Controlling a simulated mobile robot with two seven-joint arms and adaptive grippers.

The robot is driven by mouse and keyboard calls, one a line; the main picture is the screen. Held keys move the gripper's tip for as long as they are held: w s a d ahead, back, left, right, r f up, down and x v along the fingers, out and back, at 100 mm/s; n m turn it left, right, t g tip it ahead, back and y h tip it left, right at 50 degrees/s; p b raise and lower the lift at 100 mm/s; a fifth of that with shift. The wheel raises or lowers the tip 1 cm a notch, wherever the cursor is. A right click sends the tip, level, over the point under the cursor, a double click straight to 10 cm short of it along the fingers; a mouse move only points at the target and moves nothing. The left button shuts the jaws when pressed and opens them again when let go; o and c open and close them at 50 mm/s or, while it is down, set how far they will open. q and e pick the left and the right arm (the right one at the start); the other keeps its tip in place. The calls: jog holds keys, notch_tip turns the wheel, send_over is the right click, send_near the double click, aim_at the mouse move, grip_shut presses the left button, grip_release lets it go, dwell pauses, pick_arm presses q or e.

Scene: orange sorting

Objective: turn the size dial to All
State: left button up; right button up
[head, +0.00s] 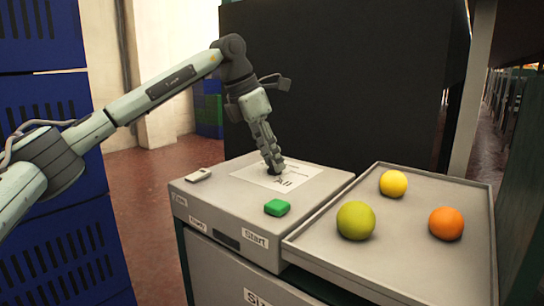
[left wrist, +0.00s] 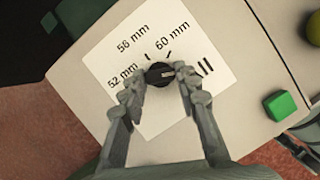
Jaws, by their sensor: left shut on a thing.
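The size dial (left wrist: 159,73) is a small black knob on a white card (left wrist: 105,68) printed 52 mm, 56 mm, 60 mm and All. In the left wrist view part of the word All is hidden behind a finger. My left gripper (head: 274,166) comes down from above onto the grey machine top (head: 220,206). In the left wrist view its fingertips (left wrist: 160,82) are on both sides of the dial, shut on it. A faint light mark shows on the knob, but I cannot tell clearly which label it points to.
A green button (head: 277,207) and a pale switch (head: 198,175) sit on the machine top. A grey tray (head: 393,257) at the right holds a yellow fruit (head: 393,184), a yellow-green fruit (head: 356,220) and an orange (head: 446,224). Blue crates (head: 60,185) stand at the left.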

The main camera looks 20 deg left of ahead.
pick_arm(q)
jog(key=shift+m, duration=0.5)
jog(key=o, duration=1.2)
jog(key=shift+c, duration=0.2)
jog(key=v, duration=1.2)
jog(key=shift+w, duration=0.2)
jog(key=shift+a, duration=0.1)
